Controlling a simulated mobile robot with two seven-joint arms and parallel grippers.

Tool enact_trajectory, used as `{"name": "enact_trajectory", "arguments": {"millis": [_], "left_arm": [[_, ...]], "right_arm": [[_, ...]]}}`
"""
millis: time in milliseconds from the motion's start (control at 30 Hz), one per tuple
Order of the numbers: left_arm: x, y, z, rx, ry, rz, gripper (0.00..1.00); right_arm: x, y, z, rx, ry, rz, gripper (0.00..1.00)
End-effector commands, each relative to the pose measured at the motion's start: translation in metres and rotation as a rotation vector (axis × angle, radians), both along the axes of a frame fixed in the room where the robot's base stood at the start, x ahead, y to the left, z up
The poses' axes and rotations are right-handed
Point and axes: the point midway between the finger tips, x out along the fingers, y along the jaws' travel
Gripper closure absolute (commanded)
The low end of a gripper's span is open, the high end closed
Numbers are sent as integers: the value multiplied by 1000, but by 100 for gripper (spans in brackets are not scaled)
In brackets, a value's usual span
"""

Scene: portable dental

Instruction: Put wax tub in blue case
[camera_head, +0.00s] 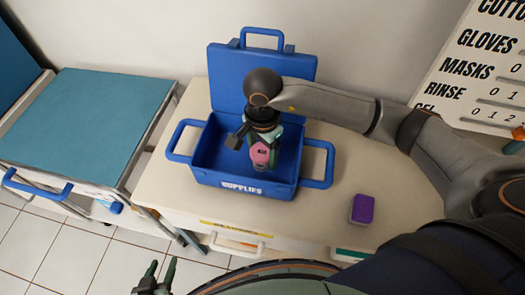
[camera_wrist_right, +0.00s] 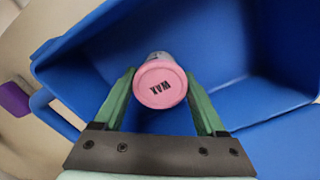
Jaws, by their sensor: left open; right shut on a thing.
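The wax tub (camera_wrist_right: 160,84) has a pink lid marked WAX. My right gripper (camera_head: 261,158) is shut on it, with a green finger on each side in the right wrist view. The pink tub (camera_head: 260,153) is over the open blue case (camera_head: 203,170), inside its outline in the head view; its height above the case floor is hard to tell. The case is marked SUPPLIES, and its lid (camera_head: 222,70) stands raised at the back. My left gripper (camera_head: 155,277) is open and empty at the bottom left, away from the case.
A purple box (camera_head: 362,209) sits on the beige counter (camera_head: 310,215) right of the case. The case's side handles stick out left and right. A teal-topped cart (camera_head: 85,115) stands at the left. A supply chart hangs at the upper right.

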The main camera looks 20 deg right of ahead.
Motion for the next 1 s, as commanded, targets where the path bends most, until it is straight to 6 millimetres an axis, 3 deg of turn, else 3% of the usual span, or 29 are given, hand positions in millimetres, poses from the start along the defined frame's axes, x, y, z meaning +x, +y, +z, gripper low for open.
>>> {"name": "enact_trajectory", "arguments": {"millis": [33,233,633,1000], "left_arm": [[0,0,-1,0,0,0,50],[0,0,0,0,0,0,50],[0,0,4,-1,-1,1,50],[0,0,-3,-1,-1,1,50]], "right_arm": [[0,0,-1,0,0,0,24],[0,0,0,0,0,0,1],[1,0,8,1,-3,0,0],[1,0,85,0,-5,-1,0]]}}
